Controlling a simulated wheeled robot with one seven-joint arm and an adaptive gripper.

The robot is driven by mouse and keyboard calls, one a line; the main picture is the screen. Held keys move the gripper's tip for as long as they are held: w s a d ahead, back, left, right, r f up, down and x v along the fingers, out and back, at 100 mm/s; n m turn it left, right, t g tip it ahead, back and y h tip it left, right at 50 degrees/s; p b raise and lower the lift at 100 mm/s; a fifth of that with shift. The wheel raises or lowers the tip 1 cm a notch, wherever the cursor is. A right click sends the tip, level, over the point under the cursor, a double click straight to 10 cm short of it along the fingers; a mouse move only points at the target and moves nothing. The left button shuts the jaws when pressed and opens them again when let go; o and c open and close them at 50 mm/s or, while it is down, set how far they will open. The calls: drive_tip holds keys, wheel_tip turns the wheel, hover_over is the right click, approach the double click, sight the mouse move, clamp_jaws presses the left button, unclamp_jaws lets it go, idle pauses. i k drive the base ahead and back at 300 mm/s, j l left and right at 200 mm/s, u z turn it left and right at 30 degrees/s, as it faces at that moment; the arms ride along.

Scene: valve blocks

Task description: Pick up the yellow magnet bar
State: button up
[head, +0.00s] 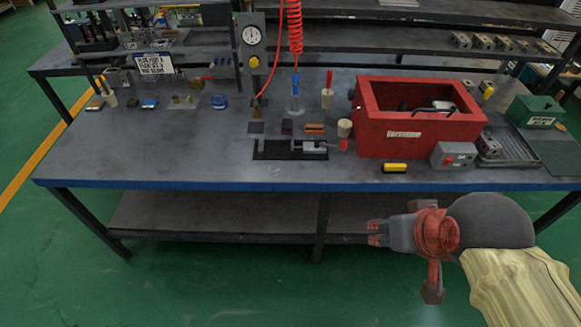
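A yellow bar with dark ends (395,168), which looks like the magnet bar, lies flat near the front edge of the bench, in front of the red box. My gripper (374,233) is in front of the bench and in the picture below its blue front edge, apart from the bar. Its fingers point left. No object shows in it, but the fingers are too small to tell whether they are open or shut.
The dark bench top (180,160) is clear at front left. A red box (420,133) stands behind the bar, and a grey box with a red button (453,155) is to its right. A clamp (312,147) lies to the left. A red coiled hose (294,30) hangs behind.

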sight(387, 168)
drive_tip(key=i+l+z, duration=0.55)
drive_tip(key=i+l, duration=0.2)
